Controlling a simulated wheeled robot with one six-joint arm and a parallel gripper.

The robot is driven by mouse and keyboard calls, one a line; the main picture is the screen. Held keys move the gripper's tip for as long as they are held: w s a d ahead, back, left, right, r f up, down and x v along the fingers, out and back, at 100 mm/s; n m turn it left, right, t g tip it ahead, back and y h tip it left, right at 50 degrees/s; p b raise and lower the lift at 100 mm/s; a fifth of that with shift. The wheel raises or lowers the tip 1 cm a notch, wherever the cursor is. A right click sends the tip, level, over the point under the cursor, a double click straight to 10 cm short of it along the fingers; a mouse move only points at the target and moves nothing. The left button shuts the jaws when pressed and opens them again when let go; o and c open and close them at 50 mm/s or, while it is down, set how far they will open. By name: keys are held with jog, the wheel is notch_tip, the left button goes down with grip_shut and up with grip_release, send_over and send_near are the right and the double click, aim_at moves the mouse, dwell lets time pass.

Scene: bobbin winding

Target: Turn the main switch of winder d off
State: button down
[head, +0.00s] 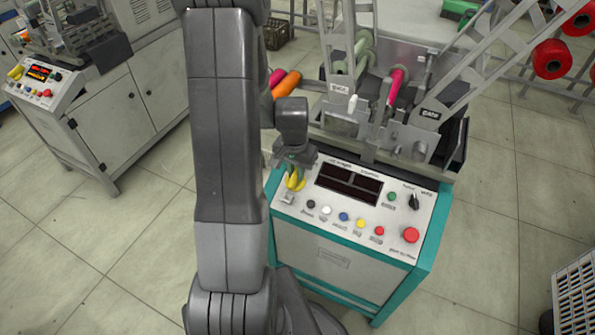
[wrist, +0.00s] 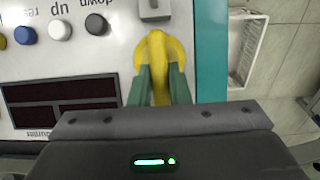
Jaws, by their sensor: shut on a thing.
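The winder's control panel (head: 325,218) is light grey on a teal-edged cabinet, with a dark, unlit display (head: 348,184). The yellow rotary main switch (head: 293,182) is at the panel's upper left, partly hidden by my gripper. In the wrist view the switch (wrist: 158,52) shows a round yellow base and a raised yellow handle. My gripper (wrist: 160,85) has its green fingers on both sides of the handle, shut on it. In the head view my gripper (head: 295,170) reaches down to the panel. I cannot read which winder this is.
Several coloured buttons and a red knob (head: 411,235) line the panel's front; a black selector (head: 414,200) is at right. Pink and orange bobbins (head: 286,84) lie behind. Another winder (head: 40,85) with a lit display stands left. A white crate (head: 574,295) is on the floor at right.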

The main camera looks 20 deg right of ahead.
jog(key=n, duration=0.1)
jog(key=n+b, duration=0.1)
jog(key=n+h, duration=0.1)
jog(key=shift+w+a+f+g, duration=0.1)
jog(key=shift+w+a+g, duration=0.2)
jog(key=shift+g, duration=0.1)
jog(key=shift+a+n+h+b, duration=0.15)
jog(key=shift+n+h+b, duration=0.4)
jog(key=shift+n, duration=0.55)
jog(key=shift+g, duration=0.3)
jog(key=c, duration=1.4)
grip_release()
jog(key=shift+o, duration=0.2)
jog(key=p+v, duration=0.2)
jog(key=v, duration=1.2)
